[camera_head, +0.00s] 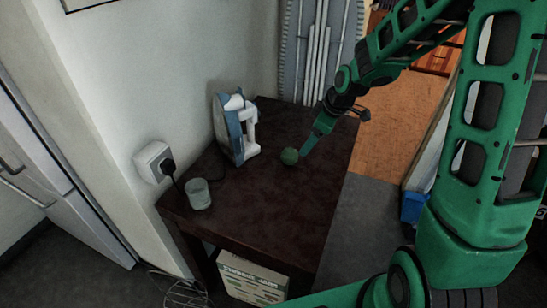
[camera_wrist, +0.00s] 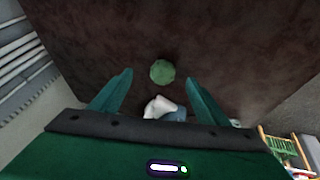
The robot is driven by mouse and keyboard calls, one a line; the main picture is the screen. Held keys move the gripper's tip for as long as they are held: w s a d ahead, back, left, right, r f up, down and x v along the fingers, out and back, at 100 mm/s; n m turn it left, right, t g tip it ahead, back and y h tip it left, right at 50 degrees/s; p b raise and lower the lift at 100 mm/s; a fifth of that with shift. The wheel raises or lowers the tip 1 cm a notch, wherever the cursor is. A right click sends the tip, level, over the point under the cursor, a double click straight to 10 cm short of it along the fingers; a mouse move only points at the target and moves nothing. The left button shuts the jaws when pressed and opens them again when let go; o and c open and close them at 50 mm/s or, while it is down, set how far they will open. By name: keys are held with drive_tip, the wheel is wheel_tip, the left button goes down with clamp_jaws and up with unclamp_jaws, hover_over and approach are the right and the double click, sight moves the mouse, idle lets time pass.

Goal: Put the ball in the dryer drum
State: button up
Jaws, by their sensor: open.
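A small green ball (camera_head: 289,156) lies on the dark brown table (camera_head: 265,200), right of the iron in the head view. In the wrist view the ball (camera_wrist: 162,72) is near the middle, just beyond and between my fingertips. My gripper (camera_head: 306,148) points down toward the table beside the ball. In the wrist view my gripper (camera_wrist: 160,80) has its two green fingers spread wide with nothing between them held. I cannot tell the exact gap between fingertips and ball. No dryer drum shows clearly in either view.
A white and blue iron (camera_head: 236,128) stands upright on the table near the wall. A glass (camera_head: 198,193) stands near the table's left front corner, close to a wall socket (camera_head: 154,162). A box (camera_head: 250,278) sits under the table. The table's middle front is clear.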

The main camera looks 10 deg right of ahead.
sight(293, 152)
drive_tip(key=shift+n, duration=0.3)
drive_tip(key=w+a+f, duration=0.2)
drive_tip(key=f, duration=0.1)
drive_tip(key=a+f, duration=0.1)
drive_tip(key=f, duration=0.1)
drive_tip(key=shift+w+a, duration=0.25)
drive_tip(key=shift+w, duration=0.15)
drive_tip(key=shift+x, duration=2.9)
drive_tip(key=shift+s, duration=0.1)
drive_tip(key=c, duration=1.2)
drive_tip(key=shift+c, duration=0.2)
